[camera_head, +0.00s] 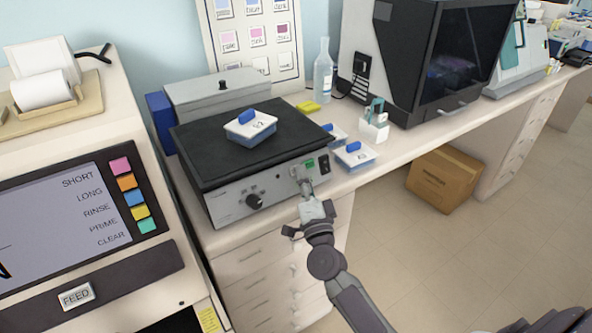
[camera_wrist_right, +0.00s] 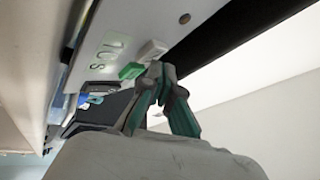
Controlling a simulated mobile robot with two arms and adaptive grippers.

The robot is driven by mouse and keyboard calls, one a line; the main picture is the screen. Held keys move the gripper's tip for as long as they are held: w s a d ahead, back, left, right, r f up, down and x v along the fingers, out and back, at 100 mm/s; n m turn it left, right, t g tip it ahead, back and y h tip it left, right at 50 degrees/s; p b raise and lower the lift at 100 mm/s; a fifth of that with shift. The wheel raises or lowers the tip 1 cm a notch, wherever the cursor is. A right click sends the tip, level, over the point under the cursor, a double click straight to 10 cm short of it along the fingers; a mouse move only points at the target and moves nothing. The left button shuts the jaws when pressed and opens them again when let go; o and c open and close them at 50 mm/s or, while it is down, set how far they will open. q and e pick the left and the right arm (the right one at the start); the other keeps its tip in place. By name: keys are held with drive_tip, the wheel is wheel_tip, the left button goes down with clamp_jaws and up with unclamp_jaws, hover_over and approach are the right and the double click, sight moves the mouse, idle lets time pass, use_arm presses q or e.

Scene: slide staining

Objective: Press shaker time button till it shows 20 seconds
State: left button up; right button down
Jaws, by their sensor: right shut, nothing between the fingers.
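The shaker (camera_head: 245,195) is a grey box with a black top, standing on the bench. My left gripper is not in view.
A blue-lidded tray (camera_head: 250,130) sits on the shaker's top. Another blue-lidded tray (camera_head: 354,156) stands on the bench right of it. A machine with coloured buttons (camera_head: 60,215) is at left. A cardboard box (camera_head: 444,180) is on the floor.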

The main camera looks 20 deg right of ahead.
drive_tip(key=shift+w+f, duration=0.1)
drive_tip(key=shift+w, duration=0.2)
drive_tip(key=shift+s, duration=0.15)
idle(0.5)
drive_tip(key=shift+s+r+p, duration=0.3)
drive_tip(key=shift+s+p, duration=0.1)
drive_tip(key=shift+s, duration=0.2)
drive_tip(key=shift+s+r, duration=0.15)
drive_tip(key=shift+s, duration=0.05)
drive_tip(key=s+p, duration=0.1)
drive_tip(key=s+r, duration=0.1)
drive_tip(key=s+p, duration=0.1)
drive_tip(key=s, duration=0.1)
drive_tip(key=shift+d+r+p, duration=0.25)
drive_tip(key=shift+d+p, duration=0.05)
drive_tip(key=shift+d, duration=0.05)
drive_tip(key=shift+a, duration=0.1)
idle(0.3)
